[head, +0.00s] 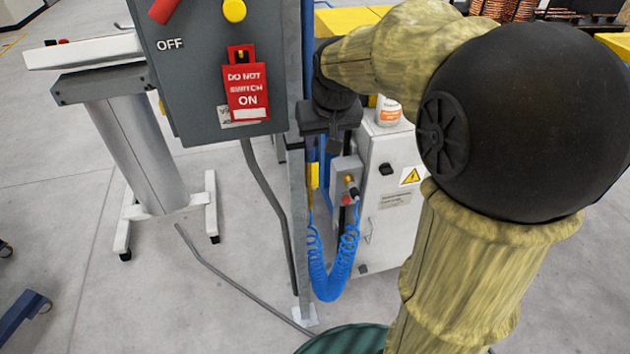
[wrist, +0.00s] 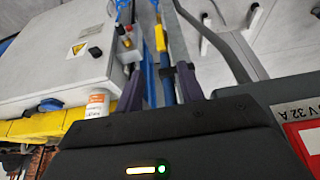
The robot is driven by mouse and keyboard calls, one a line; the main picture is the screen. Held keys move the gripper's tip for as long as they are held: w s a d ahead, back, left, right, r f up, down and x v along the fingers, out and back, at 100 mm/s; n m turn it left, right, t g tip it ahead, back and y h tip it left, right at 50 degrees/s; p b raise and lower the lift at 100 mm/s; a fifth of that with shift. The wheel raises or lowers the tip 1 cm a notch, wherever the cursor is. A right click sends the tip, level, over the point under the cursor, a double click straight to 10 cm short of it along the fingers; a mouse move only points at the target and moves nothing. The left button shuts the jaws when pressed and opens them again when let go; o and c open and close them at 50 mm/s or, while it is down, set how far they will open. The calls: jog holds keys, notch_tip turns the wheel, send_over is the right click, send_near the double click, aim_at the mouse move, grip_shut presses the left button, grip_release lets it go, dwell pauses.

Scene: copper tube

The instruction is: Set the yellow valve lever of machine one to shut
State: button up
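The yellow valve lever (head: 314,175) hangs upright on a blue pipe beside a grey post, low in the middle of the head view. In the wrist view the lever (wrist: 160,38) lies in line with the blue pipe, beyond the fingertips. My gripper (wrist: 160,72) is open, with its two dark fingers apart and the blue pipe showing in the gap between them. No contact with the lever shows. In the head view my gripper (head: 333,140) is just above and right of the lever, partly hidden by my arm.
A grey switch box (head: 210,70) with a red lockout tag (head: 245,90) stands close left of my gripper. A white cabinet (head: 388,205) with a white bottle (head: 388,112) on top is to the right. Blue coiled hoses (head: 330,275) hang below a small fitting box (head: 347,185).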

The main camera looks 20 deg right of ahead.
aim_at(315, 172)
jog(key=p+x, duration=0.1)
jog(key=x, duration=1.6)
jog(key=shift+f, duration=0.25)
jog(key=shift+w, duration=0.1)
grip_shut()
